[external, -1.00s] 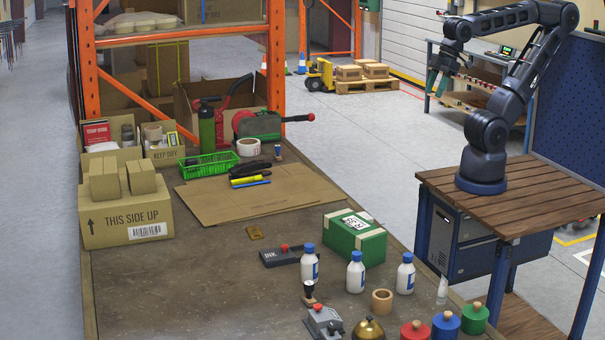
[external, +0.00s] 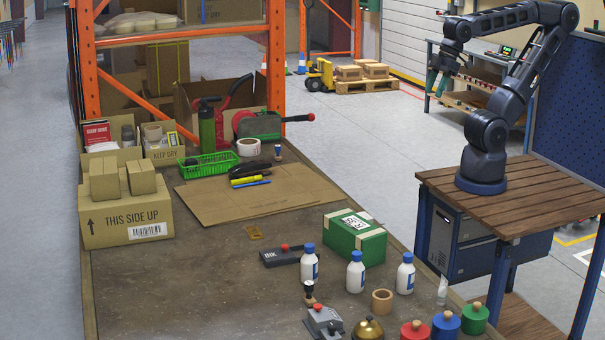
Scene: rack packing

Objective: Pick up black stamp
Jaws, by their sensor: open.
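The black stamp (external: 309,291) stands near the front of the brown table, with a dark handle and a light wooden base. It is just in front of a white bottle with a blue cap (external: 309,264) and behind a grey device (external: 323,322). My gripper (external: 434,92) is open, high up at the upper right, well away from the stamp. Its fingers are small and dark in this view. Nothing is seen between them.
A dark ink pad (external: 281,256), a green box (external: 354,236), more white bottles, a tape roll (external: 382,301) and a golden bell (external: 368,328) stand around the stamp. Red, blue and green knobbed pieces line the front right. The table's left front is clear.

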